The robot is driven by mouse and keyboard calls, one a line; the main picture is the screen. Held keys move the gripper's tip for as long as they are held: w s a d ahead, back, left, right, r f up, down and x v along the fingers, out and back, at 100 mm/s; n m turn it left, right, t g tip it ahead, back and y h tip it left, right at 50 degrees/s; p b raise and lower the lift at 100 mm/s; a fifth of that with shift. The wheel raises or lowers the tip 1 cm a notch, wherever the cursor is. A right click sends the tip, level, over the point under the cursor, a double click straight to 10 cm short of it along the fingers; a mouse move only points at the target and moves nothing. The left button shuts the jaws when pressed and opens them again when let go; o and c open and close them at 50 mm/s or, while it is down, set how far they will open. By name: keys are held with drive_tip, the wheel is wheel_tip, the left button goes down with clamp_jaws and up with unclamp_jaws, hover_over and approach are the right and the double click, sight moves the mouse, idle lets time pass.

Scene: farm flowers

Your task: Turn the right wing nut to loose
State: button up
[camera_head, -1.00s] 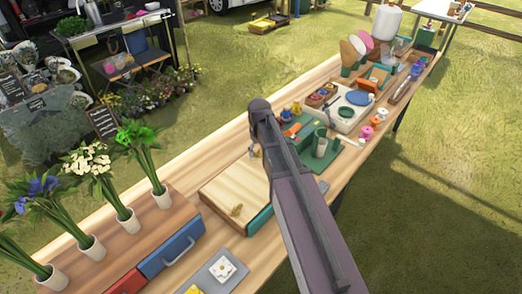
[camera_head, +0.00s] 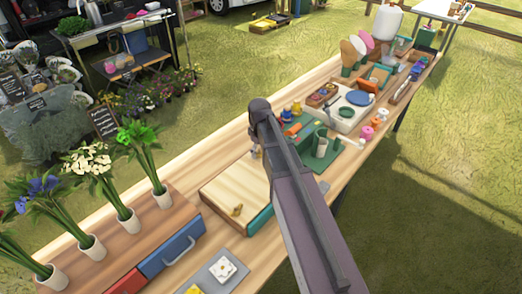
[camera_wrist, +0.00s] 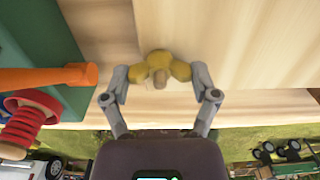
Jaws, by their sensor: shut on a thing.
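A pale wooden board (camera_head: 232,190) lies on the long table, with a teal edge on its near side. One yellow wing nut (camera_head: 237,210) sits near its front corner in the head view, away from my gripper. The other yellow wing nut (camera_wrist: 158,66) shows in the wrist view, at the board's edge. My gripper (camera_wrist: 162,84) has a finger on each side of it and is shut on its wings. In the head view my arm hides this nut, and only a bit of my gripper (camera_head: 255,153) shows beside the arm.
A green tray (camera_head: 325,157) with an orange-handled tool (camera_wrist: 45,76) and a red spool (camera_wrist: 30,120) stands close beside the board. A flower stand with several vases (camera_head: 92,247) and a blue drawer (camera_head: 172,250) is to the left. The bare table strip left of the board is clear.

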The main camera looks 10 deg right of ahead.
drive_tip(key=o, duration=1)
drive_tip(key=shift+r, duration=0.1)
